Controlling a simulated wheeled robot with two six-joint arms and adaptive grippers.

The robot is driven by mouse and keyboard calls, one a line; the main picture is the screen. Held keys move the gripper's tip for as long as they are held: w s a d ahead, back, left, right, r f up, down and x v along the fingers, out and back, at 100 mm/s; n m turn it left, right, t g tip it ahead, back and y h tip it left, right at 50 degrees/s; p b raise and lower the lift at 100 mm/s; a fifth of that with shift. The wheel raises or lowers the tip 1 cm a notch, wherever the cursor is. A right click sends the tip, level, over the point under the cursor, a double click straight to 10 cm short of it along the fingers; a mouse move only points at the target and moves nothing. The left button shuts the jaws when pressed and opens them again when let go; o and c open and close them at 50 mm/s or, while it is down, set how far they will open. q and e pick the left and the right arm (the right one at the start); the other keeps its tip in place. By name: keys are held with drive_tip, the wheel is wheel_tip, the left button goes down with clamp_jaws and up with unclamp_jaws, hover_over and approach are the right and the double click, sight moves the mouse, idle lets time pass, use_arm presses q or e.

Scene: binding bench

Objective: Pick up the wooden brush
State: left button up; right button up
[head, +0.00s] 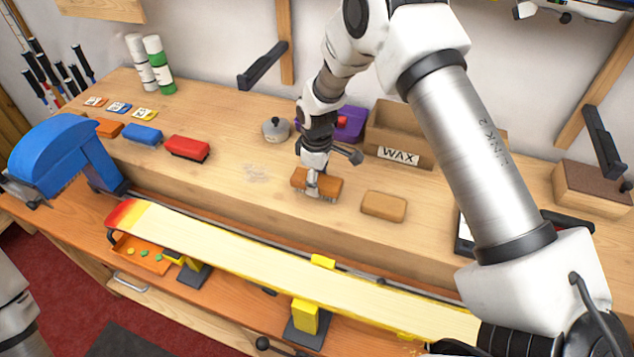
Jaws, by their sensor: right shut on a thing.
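The wooden brush (328,185) is a brown block with pale bristles below it. It is on or just above the wooden bench top, in the middle of the head view. My right gripper (313,182) comes down on it from above and is shut on it. The fingers hide part of its middle. I cannot tell whether the bristles still touch the bench. My left gripper is not in view.
A tan block (384,206) lies just right of the brush. Behind stand a WAX box (398,153), a purple box (350,124) and a small grey pot (275,130). A red brush (187,149) lies to the left. A long ski (270,266) lies in front on yellow supports.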

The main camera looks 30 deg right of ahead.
drive_tip(key=shift+w+r, duration=0.1)
drive_tip(key=shift+r, duration=0.3)
drive_tip(key=shift+s+r+b, duration=0.7)
drive_tip(key=shift+r+b, duration=0.2)
drive_tip(key=s+a+r+b, duration=0.1)
drive_tip(key=s+b, duration=0.3)
drive_tip(key=s, duration=1)
drive_tip(key=shift+s+a+r, duration=0.35)
drive_tip(key=shift+s, duration=0.05)
